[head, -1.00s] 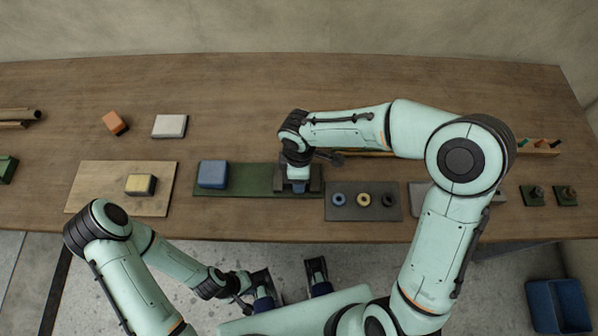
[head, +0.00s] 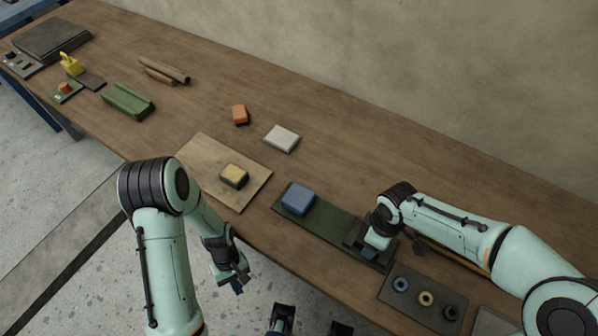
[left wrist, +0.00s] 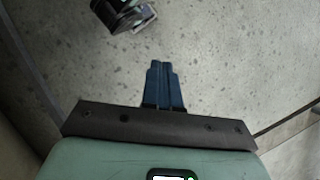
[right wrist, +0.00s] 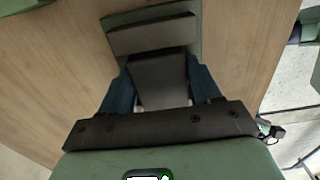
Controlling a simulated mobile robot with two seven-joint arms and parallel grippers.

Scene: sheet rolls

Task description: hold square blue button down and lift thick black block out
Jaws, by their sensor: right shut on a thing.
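The square blue button (head: 298,199) stands on the left part of a dark green board (head: 328,222); nothing touches it. At the board's right end is a dark housing (head: 357,234), where my right gripper (head: 371,254) points down. In the right wrist view the right gripper (right wrist: 160,92) is shut on the thick black block (right wrist: 158,75), one blue finger on each side. Whether the block is seated or raised I cannot tell. My left gripper (head: 238,284) hangs over the floor in front of the table edge. Its fingers (left wrist: 163,85) are together and empty in the left wrist view.
A white block (head: 281,138) and an orange block (head: 240,114) lie behind. A plate with rings (head: 425,298) is right of the housing.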

